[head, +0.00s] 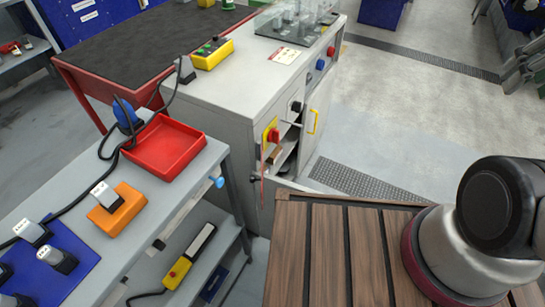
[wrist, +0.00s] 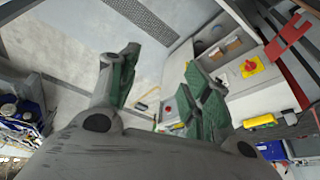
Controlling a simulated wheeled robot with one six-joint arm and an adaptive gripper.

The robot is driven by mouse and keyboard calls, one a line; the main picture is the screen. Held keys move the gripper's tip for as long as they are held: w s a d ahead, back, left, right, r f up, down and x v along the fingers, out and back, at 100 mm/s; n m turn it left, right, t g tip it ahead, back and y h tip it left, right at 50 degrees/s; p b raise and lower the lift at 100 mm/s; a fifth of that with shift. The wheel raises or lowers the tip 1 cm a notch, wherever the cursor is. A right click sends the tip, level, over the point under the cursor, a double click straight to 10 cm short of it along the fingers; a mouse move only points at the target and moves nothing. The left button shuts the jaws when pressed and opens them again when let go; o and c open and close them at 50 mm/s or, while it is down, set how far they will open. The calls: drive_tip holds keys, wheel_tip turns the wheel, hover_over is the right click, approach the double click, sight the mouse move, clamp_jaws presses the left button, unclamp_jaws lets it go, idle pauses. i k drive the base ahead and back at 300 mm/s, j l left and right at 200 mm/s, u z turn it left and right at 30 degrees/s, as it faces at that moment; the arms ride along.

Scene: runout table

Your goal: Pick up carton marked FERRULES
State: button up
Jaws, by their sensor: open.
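No carton with a readable FERRULES marking shows in either view. A small brown box-like thing (head: 275,155) sits inside the open grey cabinet (head: 235,105) in the head view, too small to read. In the wrist view two brownish things (wrist: 235,46) show in the cabinet's openings, also unreadable. My gripper (wrist: 160,62) is open and empty, its green-padded fingers apart, with floor and cabinet beyond them. It does not show in the head view.
A red tray (head: 164,147) and an orange block (head: 118,209) stand on the grey bench at left. A yellow control box (head: 212,54) sits on the cabinet top. A yellow-handled door (head: 314,120) is on the cabinet's right part. Open floor (head: 415,110) lies right of the cabinet.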

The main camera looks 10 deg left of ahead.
sight(277, 152)
drive_tip(key=k+u, duration=0.1)
drive_tip(key=k, duration=0.45)
drive_tip(key=k+j+u, duration=0.1)
drive_tip(key=k, duration=0.5)
drive_tip(key=i+l+u, duration=0.1)
drive_tip(key=u, duration=1.5)
drive_tip(key=l+u, duration=0.1)
drive_tip(key=l, duration=2.85)
